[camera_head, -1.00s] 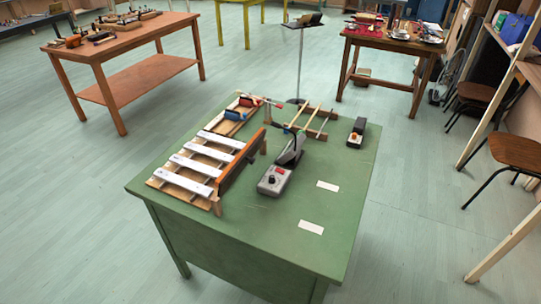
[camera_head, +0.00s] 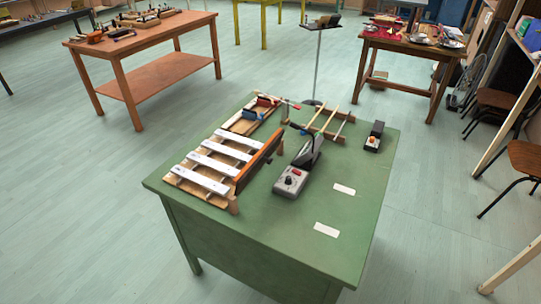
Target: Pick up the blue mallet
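On the green table (camera_head: 285,235), a blue piece that looks like a mallet head (camera_head: 250,115) sits at the back left in a shallow wooden tray. A red piece (camera_head: 266,100) lies just behind it, with a thin stick reaching right. Another small blue end (camera_head: 304,132) shows near thin wooden sticks on a wooden rack (camera_head: 328,122). I cannot tell for sure which blue piece is the mallet, as all are small. Neither of my grippers is in view.
A xylophone with white bars (camera_head: 213,160) and an upright orange board fills the table's left side. A grey box with a dial (camera_head: 291,181) and a small black box (camera_head: 375,136) stand right of it. The front right is bare except two white labels. A music stand (camera_head: 318,62) rises behind.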

